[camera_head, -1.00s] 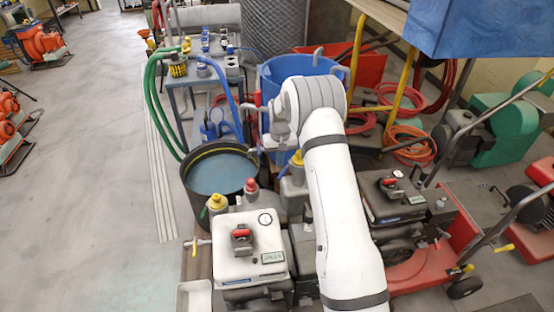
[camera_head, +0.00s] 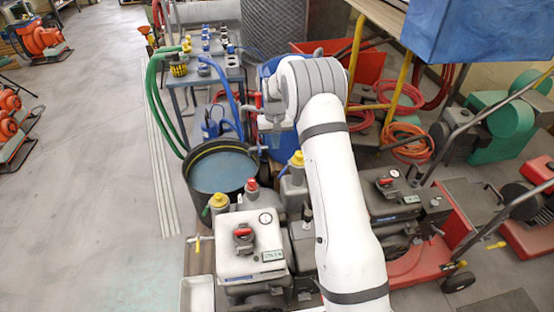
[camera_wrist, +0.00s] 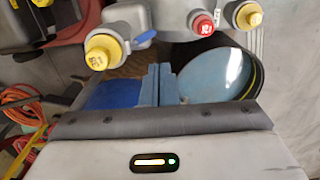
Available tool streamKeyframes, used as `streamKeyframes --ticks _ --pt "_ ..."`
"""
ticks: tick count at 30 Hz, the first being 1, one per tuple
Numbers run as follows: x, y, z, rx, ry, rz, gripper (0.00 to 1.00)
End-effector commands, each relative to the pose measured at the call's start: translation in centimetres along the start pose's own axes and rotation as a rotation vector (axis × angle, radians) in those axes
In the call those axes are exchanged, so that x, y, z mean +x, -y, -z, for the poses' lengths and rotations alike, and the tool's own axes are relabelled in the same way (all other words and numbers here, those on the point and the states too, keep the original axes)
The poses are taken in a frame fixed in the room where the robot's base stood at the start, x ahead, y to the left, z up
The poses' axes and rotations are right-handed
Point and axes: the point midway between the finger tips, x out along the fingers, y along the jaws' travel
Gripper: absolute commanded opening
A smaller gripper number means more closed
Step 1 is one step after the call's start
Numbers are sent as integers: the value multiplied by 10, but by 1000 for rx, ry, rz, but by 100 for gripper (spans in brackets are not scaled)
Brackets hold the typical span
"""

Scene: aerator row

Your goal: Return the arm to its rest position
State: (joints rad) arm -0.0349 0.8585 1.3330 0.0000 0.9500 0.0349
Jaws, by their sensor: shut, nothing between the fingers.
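My white arm (camera_head: 338,180) rises from the bottom of the head view, with its bent joint in front of the blue barrel (camera_head: 268,68). My gripper (camera_wrist: 160,84) shows in the wrist view as two blue-grey fingers pressed together, with nothing between them. In the wrist view it points between the round dark tub (camera_wrist: 212,74) and a blue patch at left. The tub of bluish water also shows in the head view (camera_head: 222,172), to the left of the arm. In the head view, the fingertips are hard to make out.
Grey bottles with yellow (camera_head: 218,200) and red (camera_head: 252,185) caps stand in front of the tub. A white-topped machine (camera_head: 248,255) with a gauge is below them. A table (camera_head: 205,75) with hoses is behind. A red cart (camera_head: 420,262) stands at right.

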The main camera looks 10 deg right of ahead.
Motion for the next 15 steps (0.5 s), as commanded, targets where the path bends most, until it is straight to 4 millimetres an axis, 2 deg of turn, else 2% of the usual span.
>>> streamKeyframes --ticks 14,15 --pt "1 0 0 0 0 0 0" --pt "-7 0 -2 0 -4 0 0"
